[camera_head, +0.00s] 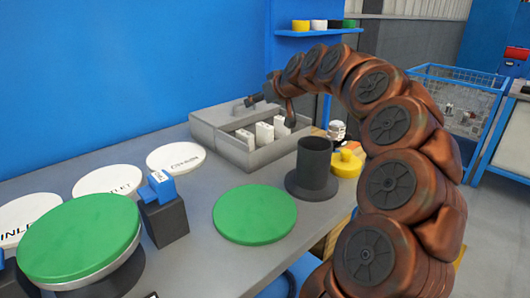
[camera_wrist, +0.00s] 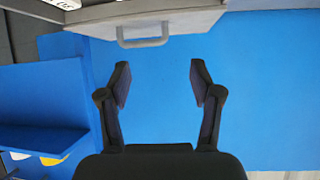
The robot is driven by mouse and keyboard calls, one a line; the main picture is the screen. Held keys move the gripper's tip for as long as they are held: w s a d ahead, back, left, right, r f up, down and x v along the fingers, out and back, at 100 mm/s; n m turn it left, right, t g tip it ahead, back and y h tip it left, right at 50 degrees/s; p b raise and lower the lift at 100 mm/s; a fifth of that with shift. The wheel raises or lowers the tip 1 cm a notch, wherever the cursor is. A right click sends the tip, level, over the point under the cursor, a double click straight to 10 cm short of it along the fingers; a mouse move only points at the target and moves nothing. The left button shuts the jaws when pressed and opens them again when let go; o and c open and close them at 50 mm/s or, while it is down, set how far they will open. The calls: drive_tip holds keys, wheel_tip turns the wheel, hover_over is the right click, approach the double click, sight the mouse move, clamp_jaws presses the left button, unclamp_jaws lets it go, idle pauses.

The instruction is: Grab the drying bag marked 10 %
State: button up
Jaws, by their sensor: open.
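Several white bags (camera_head: 264,133) stand in the front compartment of a grey box (camera_head: 248,158) at the back of the table. Their markings are too small to read, so I cannot tell which is marked 10 %. My gripper (camera_head: 260,99) is above the box, reaching in from the right. In the wrist view my gripper (camera_wrist: 160,80) is open, with nothing between its fingers. A grey wall with a handle (camera_wrist: 143,35) is beyond the fingertips at the top. Part of a white printed item (camera_wrist: 64,4) shows at the top left edge.
A dark flanged cylinder (camera_head: 313,165) and a yellow piece (camera_head: 345,164) stand right of the box. A green disc (camera_head: 254,215) lies in front. White labelled discs (camera_head: 175,157) lie left. The blue wall (camera_head: 130,70) is close behind.

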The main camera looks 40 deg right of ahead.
drive_tip(key=d, duration=0.4)
drive_tip(key=b, duration=0.2)
approach(260, 127)
drive_tip(key=shift+h, duration=0.4)
drive_tip(key=x, duration=0.4)
drive_tip(key=shift+w+d+f, duration=0.1)
drive_tip(key=shift+d, duration=0.25)
drive_tip(key=shift+w+f, duration=0.15)
drive_tip(key=shift+f, duration=0.2)
drive_tip(key=shift+x, duration=3.55)
drive_tip(key=shift+w+r, duration=0.15)
drive_tip(key=shift+r, duration=0.1)
clamp_jaws()
